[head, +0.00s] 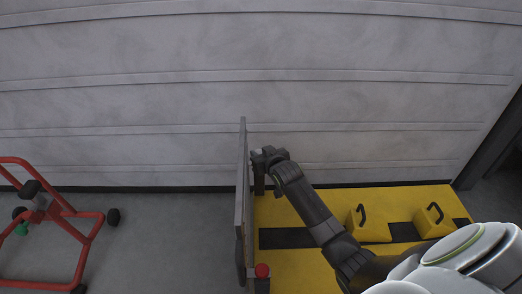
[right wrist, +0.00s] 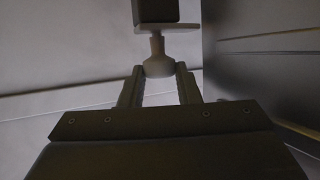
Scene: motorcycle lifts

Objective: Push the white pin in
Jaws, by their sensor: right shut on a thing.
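My right arm reaches in from the lower right of the head view. Its gripper (head: 259,156) is at the top of a short dark post (head: 259,180), beside a grey upright plate (head: 241,205). In the right wrist view the two fingers (right wrist: 159,75) are shut on the pale rounded knob of the white pin (right wrist: 158,64). A narrow stem runs from the knob to a flat light plate with a dark block (right wrist: 155,10) behind it. In the head view the pin is too small and covered to make out clearly. My left gripper is not in view.
A yellow platform (head: 300,271) with dark strips carries two yellow wedge blocks (head: 368,226) with black handles. A red knob (head: 262,270) tops a nearer post beside the upright plate. A red wheeled frame (head: 85,245) stands left. Grey floor between is clear; a panelled wall closes the back.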

